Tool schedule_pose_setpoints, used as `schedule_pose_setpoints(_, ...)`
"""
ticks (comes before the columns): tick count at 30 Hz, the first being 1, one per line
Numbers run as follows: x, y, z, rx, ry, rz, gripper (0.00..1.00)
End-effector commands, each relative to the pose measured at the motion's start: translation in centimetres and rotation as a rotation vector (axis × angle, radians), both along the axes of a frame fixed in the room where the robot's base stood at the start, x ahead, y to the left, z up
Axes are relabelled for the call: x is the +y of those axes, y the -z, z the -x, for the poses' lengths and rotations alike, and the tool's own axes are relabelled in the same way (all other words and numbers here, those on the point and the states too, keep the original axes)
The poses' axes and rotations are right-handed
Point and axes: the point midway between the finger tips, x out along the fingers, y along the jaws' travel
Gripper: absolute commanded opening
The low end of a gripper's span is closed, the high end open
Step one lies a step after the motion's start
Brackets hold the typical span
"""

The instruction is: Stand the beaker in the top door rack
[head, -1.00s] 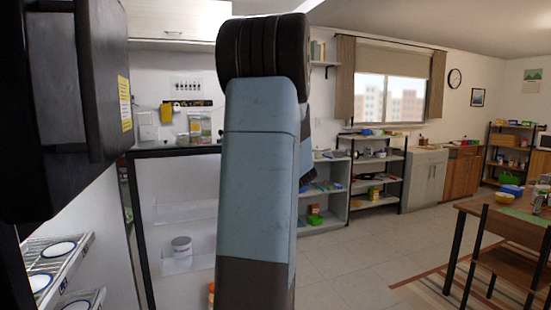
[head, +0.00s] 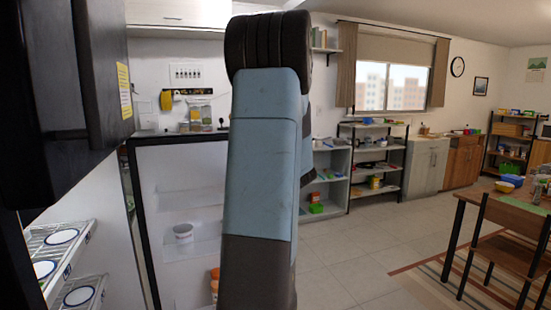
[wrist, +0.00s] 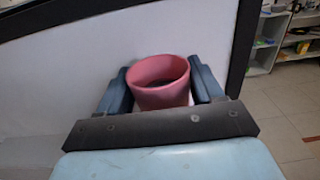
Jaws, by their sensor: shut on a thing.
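The beaker (wrist: 162,97), a pink open-topped cup, stands about upright between the two fingers of my gripper (wrist: 160,76) in the wrist view. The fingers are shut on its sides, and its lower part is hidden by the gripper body. In the head view my arm hides both the gripper and the beaker. The white open door fills the middle left of the head view. Its upper clear rack (head: 190,205) looks empty where it shows; its right part is behind my arm.
An orange container (head: 214,283) sits below, partly behind my arm. White wire shelves (head: 60,245) with several round dishes are at the left. A wooden table (head: 515,200) stands at the right; floor between is clear.

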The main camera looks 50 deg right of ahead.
Motion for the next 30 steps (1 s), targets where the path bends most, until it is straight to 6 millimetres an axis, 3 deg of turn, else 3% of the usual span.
schedule_pose_setpoints(9, 0.0, 0.4, 0.0, 0.0, -0.001, 0.001, 0.28)
schedule_pose_setpoints(10, 0.0, 0.4, 0.0, 0.001, -0.001, 0.001, 0.69)
schedule_pose_setpoints(17, 0.1, 0.4, 0.0, 0.001, -0.001, 0.001, 0.91)
schedule_pose_setpoints(25, 0.1, 0.3, -0.1, 0.001, -0.001, 0.001, 0.92)
schedule_pose_setpoints(30, 0.1, -1.0, 0.0, 0.0, -0.001, 0.004, 0.92)
